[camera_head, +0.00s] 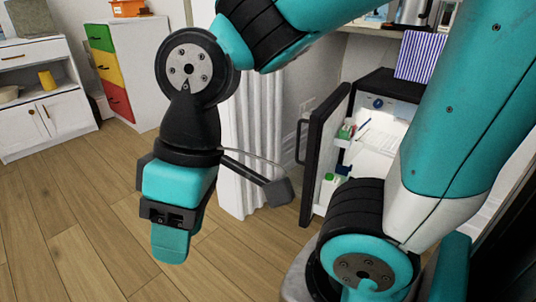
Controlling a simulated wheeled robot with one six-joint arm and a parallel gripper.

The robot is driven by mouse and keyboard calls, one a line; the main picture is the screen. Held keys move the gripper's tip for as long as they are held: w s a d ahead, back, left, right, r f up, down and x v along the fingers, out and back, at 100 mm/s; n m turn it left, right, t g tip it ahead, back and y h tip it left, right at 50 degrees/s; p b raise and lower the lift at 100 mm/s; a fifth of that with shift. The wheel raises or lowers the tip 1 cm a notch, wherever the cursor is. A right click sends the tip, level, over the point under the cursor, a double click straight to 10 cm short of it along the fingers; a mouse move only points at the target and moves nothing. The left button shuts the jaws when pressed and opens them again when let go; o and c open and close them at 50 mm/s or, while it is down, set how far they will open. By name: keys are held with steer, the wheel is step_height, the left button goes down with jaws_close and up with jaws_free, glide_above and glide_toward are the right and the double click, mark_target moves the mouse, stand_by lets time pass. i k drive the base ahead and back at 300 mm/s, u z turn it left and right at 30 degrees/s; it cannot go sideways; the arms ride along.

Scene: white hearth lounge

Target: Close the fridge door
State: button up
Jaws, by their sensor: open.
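The small fridge (391,84) has a dark top and a white lit inside, and it stands under a counter at the right of the head view. Its dark door (323,153) stands open, swung out toward me, with a handle (301,142) on its outer face. Small items sit on the door's inner shelves. My gripper (172,228) hangs pointing down over the wood floor, left of the door and apart from it. It is open, with nothing seen in it. My arm hides the right part of the fridge.
A white curtain (258,125) hangs behind my gripper. A cabinet with coloured drawers (112,72) and a white cupboard (42,121) stand at the back left. The floor at left is clear.

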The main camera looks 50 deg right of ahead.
mark_target(324, 145)
steer(key=u, duration=0.15)
steer(key=i, duration=1.3)
steer(key=z, duration=2.05)
